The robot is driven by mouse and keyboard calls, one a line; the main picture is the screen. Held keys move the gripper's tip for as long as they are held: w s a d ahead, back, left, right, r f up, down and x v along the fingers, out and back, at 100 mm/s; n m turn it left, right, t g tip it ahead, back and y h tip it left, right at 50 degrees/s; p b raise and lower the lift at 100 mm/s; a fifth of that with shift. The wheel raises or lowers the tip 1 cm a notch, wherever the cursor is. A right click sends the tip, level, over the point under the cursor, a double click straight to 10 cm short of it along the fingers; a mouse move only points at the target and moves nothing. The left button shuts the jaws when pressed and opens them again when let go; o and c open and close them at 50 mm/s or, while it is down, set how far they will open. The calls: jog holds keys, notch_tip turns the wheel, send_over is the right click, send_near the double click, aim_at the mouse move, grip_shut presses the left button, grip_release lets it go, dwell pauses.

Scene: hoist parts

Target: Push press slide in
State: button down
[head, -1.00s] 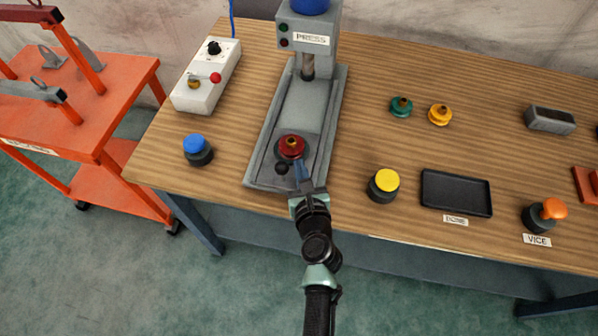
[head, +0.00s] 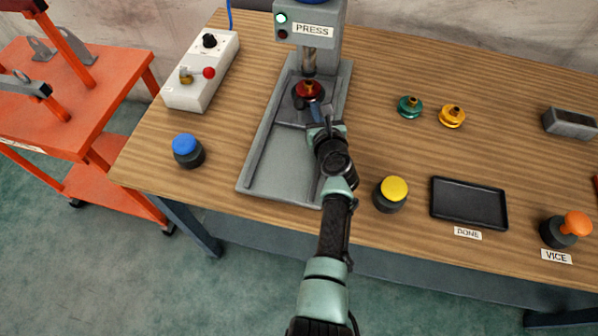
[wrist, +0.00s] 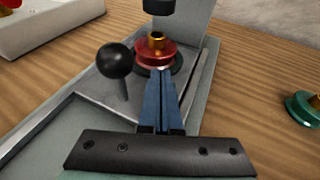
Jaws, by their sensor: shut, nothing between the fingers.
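The press slide, a grey plate with a black ball knob (wrist: 115,61), runs in a grey tray (head: 285,175) under the press (head: 312,30). A red pulley with a brass centre (head: 308,90) sits on its dark round seat, just below the press ram (head: 309,62). In the wrist view the red pulley (wrist: 154,52) is upright, with the ram at the top of the picture. My gripper (head: 315,108) is shut and empty at the near side of the pulley and seat, right of the knob. I cannot tell whether the fingertips touch.
A white control box (head: 202,72) and a blue button (head: 187,150) are on the left. A yellow button (head: 391,194), a black tray (head: 468,203) and an orange-topped vice knob (head: 567,229) are on the right. Green (head: 410,107) and yellow (head: 452,116) pulleys stand behind.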

jog(key=shift+r, duration=0.2)
dwell(0.4)
jog(key=p+v, duration=0.5)
jog(key=v, duration=0.7)
jog(key=shift+s+f, duration=0.1)
jog(key=shift+s, duration=0.3)
jog(key=w+a+r+n+t, duration=0.15)
jog(key=r+n, duration=0.45)
jog(key=r, duration=0.6)
jog(key=w+a+r+n+t, duration=0.1)
jog(key=a+r+n+t, duration=0.1)
jog(key=r+n, duration=0.75)
jog(key=w+a+r+n+t, duration=0.15)
jog(key=r+n, duration=0.25)
jog(key=r, duration=1)
jog(key=s+r+n+t, duration=0.2)
jog(key=s+r+n, duration=0.3)
jog(key=r, duration=0.4)
jog(key=s+a+r+n+t+h, duration=0.1)
jog(key=s+r+n+t, duration=0.2)
jog(key=s+r+n, duration=0.2)
jog(key=s+a+r+n+t+h, duration=0.1)
jog(key=s+r+n+t, duration=0.2)
jog(key=r, duration=1)
jog(key=s+n, duration=0.2)
jog(key=s, duration=0.3)
jog(key=shift+s, duration=0.2)
jog(key=shift+r, duration=0.1)
